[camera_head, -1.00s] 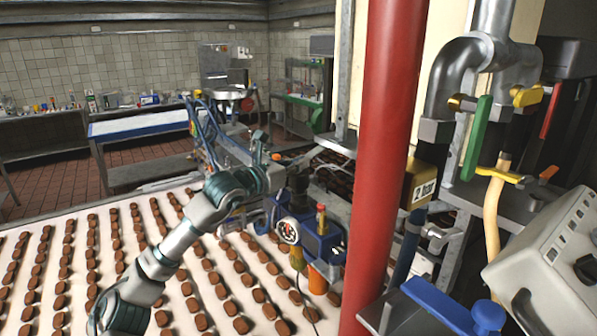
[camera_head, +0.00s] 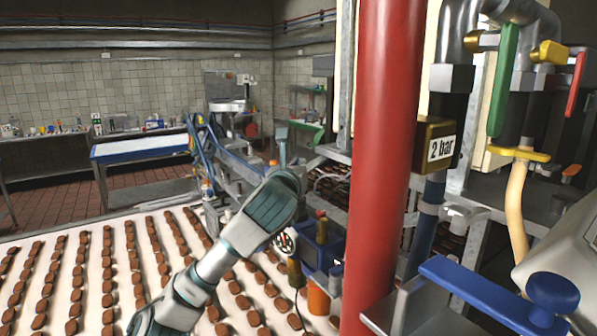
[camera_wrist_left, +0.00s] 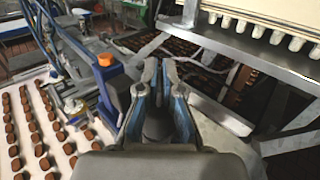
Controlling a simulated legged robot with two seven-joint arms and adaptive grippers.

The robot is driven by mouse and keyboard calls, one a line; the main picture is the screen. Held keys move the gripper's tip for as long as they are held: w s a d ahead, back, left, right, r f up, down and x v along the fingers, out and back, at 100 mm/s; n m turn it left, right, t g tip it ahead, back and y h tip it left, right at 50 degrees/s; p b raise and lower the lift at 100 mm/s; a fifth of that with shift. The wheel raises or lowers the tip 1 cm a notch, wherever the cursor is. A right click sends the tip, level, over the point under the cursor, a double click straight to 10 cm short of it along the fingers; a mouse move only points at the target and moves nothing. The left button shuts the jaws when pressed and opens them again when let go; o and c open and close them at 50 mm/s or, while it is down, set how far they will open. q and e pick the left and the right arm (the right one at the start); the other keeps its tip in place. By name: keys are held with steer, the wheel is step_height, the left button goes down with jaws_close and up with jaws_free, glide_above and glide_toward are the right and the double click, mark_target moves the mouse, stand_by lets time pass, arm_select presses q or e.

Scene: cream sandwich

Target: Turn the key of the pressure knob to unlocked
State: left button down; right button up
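I cannot make out a key or a pressure knob with certainty. A dark box with a brassy edge and a white "2 bar" label (camera_head: 441,148) sits on the pipe right of the red column. A blue machine block (camera_head: 325,252) with a round dial (camera_head: 284,242) stands behind my left arm; a blue block with an orange cap (camera_wrist_left: 104,60) shows in the left wrist view. My left gripper (camera_wrist_left: 159,66) has a narrow gap between its fingertips and nothing visible between them. In the head view its fingers are mostly hidden behind my wrist. My right gripper is not in view.
A thick red column (camera_head: 385,130) stands just right of my left arm. Pipes with a green lever (camera_head: 503,80), a yellow handle (camera_head: 518,153) and a blue handle (camera_head: 480,292) crowd the right. A white conveyor (camera_head: 25,318) with rows of brown pieces lies below and left.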

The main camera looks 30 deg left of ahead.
arm_select(q)
steer(key=shift+n+y, duration=0.4)
steer(key=c, duration=0.8)
jaws_free()
steer(key=shift+w+a+f, duration=0.1)
steer(key=shift+w+f, duration=0.05)
steer(key=shift+w, duration=0.1)
steer(key=shift+s, duration=0.1)
steer(key=shift+s, duration=0.1)
steer(key=v, duration=1.1)
steer(key=shift+s, duration=0.35)
